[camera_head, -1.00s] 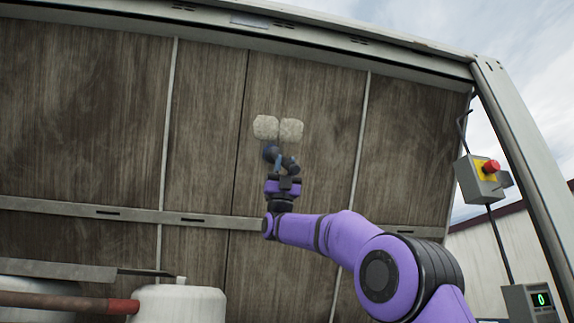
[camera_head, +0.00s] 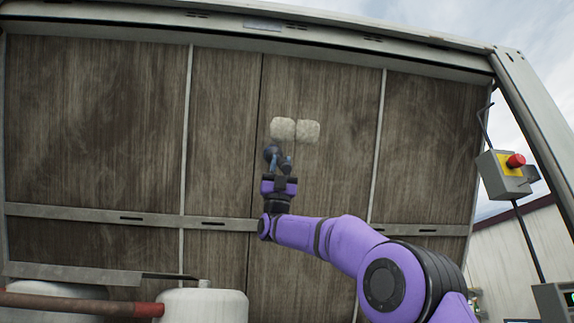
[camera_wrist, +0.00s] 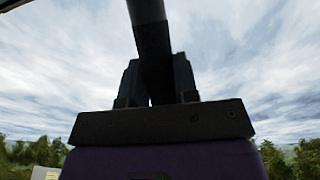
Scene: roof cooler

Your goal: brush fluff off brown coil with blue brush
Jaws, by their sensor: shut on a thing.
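The brown coil (camera_head: 225,120) is a tall, streaked panel filling most of the head view. Two pale fluff patches sit side by side on it, a left one (camera_head: 283,128) and a right one (camera_head: 308,131). My gripper (camera_head: 279,179) is shut on the blue brush (camera_head: 274,163), whose dark round end points up. The brush end is just below the left patch's lower left edge; I cannot tell whether it touches the coil. In the wrist view, the dark handle (camera_wrist: 152,40) stands between the fingers and the brush end is out of frame.
Pale vertical strips and a horizontal rail (camera_head: 100,214) cross the coil. A white tank (camera_head: 204,306) and a red-brown pipe (camera_head: 80,304) are at lower left. A grey box with a red button (camera_head: 515,160) hangs by the right frame post (camera_head: 545,135).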

